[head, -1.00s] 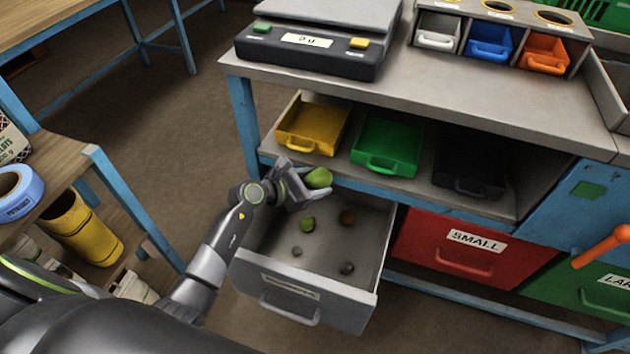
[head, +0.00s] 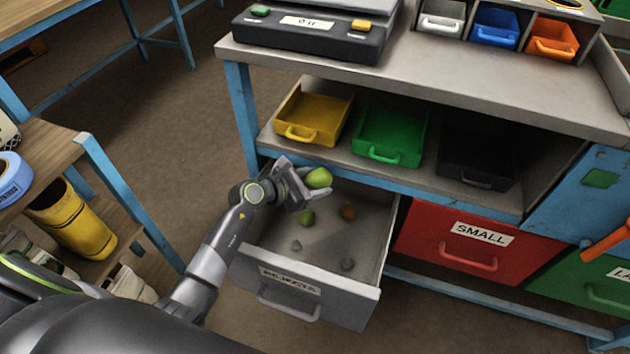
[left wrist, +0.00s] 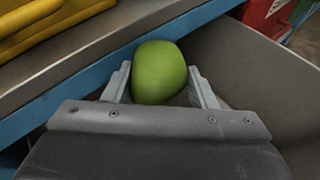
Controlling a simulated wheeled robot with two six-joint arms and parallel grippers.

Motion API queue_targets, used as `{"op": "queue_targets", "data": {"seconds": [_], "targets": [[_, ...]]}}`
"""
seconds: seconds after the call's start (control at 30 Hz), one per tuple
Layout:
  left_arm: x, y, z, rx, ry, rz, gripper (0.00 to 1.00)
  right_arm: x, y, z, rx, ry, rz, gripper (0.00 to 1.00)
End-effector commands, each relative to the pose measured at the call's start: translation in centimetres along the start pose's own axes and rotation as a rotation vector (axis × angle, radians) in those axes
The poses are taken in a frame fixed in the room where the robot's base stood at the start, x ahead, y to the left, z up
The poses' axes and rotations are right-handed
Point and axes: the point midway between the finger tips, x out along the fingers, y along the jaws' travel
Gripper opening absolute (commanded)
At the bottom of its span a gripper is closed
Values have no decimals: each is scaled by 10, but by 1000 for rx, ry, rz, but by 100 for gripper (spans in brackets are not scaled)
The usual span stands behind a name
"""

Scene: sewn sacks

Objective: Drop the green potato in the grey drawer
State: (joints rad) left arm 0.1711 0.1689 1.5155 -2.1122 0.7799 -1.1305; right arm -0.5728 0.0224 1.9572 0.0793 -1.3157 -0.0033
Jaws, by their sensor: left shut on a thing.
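The green potato (head: 318,178) is held between the fingers of my left gripper (head: 313,187), above the back part of the open grey drawer (head: 345,296). In the left wrist view the green potato (left wrist: 160,72) sits between both fingertips of the gripper (left wrist: 162,88), close to the blue shelf edge. The drawer is pulled out and labelled "REJECTS". My right gripper is not in view.
Yellow (head: 314,115), green (head: 391,134) and black (head: 474,155) bins stand on the shelf just above the drawer. A closed red "SMALL" drawer (head: 440,246) is to the right. A scale (head: 312,32) stands on the bench top. A wooden rack (head: 48,155) is at left.

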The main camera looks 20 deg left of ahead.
Motion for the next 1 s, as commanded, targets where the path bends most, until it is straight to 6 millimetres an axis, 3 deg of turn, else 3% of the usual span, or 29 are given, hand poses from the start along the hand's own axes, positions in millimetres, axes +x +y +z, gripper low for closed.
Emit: {"op": "queue_targets", "data": {"seconds": [0.23,0.27,0.47,0.77,0.87,1.0], "targets": [[0,0,0,0,-1,0,25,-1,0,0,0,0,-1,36],[0,0,0,0,-1,0,53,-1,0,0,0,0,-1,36],[0,0,0,0,-1,0,77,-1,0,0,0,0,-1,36],[-2,0,0,0,1,0,77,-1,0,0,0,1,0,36],[-11,0,0,0,2,1,77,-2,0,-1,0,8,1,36],[-35,0,0,2,3,0,77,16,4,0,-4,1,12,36]]}}
